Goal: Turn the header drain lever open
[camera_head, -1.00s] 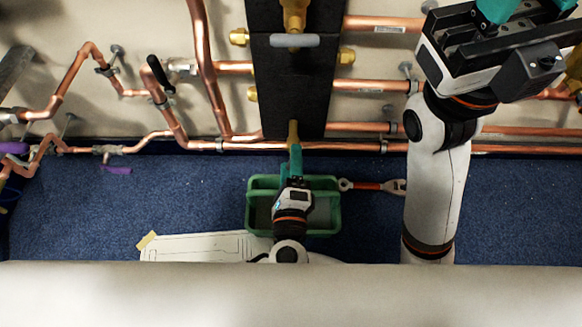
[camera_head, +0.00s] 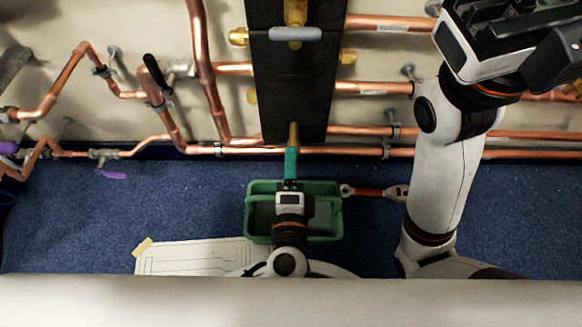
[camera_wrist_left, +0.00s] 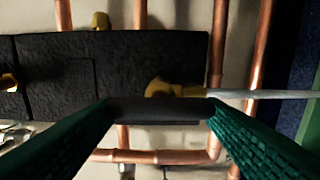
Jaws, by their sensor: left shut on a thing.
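The black header block (camera_head: 292,85) stands upright in the middle of the head view, with a brass drain fitting (camera_head: 293,136) at its lower end. My left gripper (camera_head: 291,155) is just below that fitting. In the left wrist view its two teal fingers are shut on a dark lever handle (camera_wrist_left: 158,110), which spans between the fingertips. The brass fitting (camera_wrist_left: 175,88) is right behind the handle, and a grey rod (camera_wrist_left: 265,94) runs from it to the right. The lever is hidden in the head view. My right gripper (camera_head: 505,40) is high at the right, its fingertips unclear.
Copper pipes (camera_head: 350,152) run along the wall on both sides of the header. A green tray (camera_head: 262,187) lies on the blue floor under my left arm, with a red-handled wrench (camera_head: 370,192) beside it. A paper drawing (camera_head: 190,257) lies lower left. A grey-handled valve (camera_head: 295,34) is above.

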